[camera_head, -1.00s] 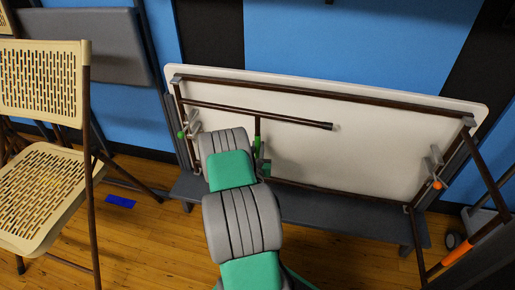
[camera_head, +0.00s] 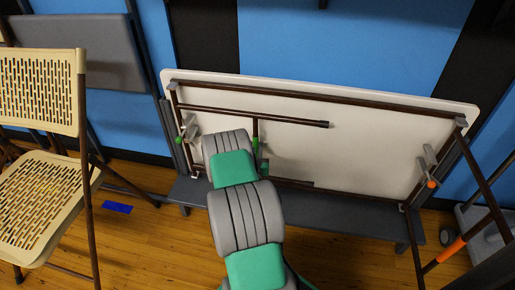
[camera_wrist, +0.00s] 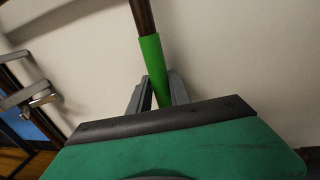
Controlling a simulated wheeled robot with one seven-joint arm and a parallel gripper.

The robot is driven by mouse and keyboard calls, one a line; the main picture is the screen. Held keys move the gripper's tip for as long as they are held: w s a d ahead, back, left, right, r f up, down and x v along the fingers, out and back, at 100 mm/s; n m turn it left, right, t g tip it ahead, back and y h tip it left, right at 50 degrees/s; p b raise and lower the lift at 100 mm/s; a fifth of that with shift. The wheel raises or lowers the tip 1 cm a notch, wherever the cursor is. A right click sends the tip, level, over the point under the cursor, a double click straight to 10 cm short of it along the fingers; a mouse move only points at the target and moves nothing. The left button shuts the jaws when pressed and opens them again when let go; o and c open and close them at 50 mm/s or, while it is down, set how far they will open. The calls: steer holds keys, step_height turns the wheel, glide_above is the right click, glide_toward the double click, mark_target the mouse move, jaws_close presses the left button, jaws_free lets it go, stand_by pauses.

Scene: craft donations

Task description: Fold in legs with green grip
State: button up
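A white folding table (camera_head: 350,155) stands on its long edge, its underside facing me. Its left legs (camera_head: 215,111) are dark brown bars lying close along the underside in the head view. A green grip (camera_head: 256,144) sits on a short bar of these legs. In the wrist view the green grip (camera_wrist: 153,62) runs between the two grey fingers of my gripper (camera_wrist: 159,82), whose tips lie close against its sides. My gripper is mostly hidden behind my arm in the head view. The right legs, with an orange grip (camera_head: 451,249), stick out from the table.
A beige folding chair (camera_head: 40,92) stands at the left. The table rests on a low grey bench or ledge (camera_head: 330,222) by a blue wall. A blue piece (camera_head: 117,207) lies on the wood floor. A grey wheeled item (camera_head: 446,237) is at the right.

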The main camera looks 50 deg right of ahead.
steer(key=o, duration=0.3)
steer(key=v, duration=0.8)
stand_by(0.3)
